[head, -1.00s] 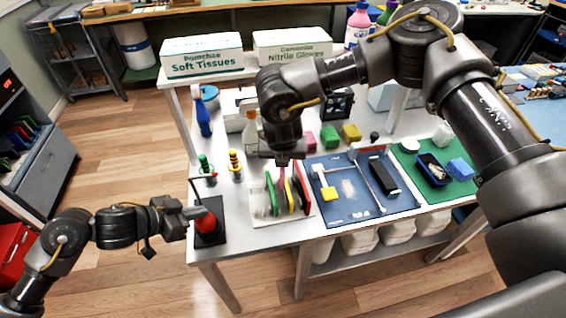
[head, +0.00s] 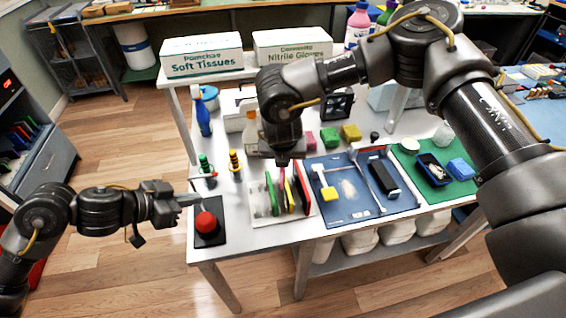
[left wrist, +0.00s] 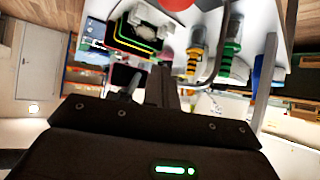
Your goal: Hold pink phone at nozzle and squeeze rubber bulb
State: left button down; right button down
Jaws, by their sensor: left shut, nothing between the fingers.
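The red rubber bulb (head: 206,222) sits on a black base at the table's front left corner, and part of it shows at the top of the left wrist view (left wrist: 175,3). My left gripper (head: 198,199) is shut and empty, just above and left of the bulb, apart from it. The nozzle (head: 207,174) is a thin bent tube behind the bulb. My right gripper (head: 284,162) points down over the phone rack (head: 258,208); its fingertips are too small to read. Phones with green, yellow and red edges stand upright there. I cannot clearly make out the pink phone.
A green-topped bottle (head: 205,165) and a yellow-topped one (head: 235,166) stand behind the bulb. A blue mat (head: 345,210) lies right of the rack, with a green mat (head: 462,188) beyond it. Open floor lies left of the table.

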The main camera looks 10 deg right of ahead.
pick_arm(q)
jog(key=shift+a, duration=0.1)
jog(key=v, duration=1.2)
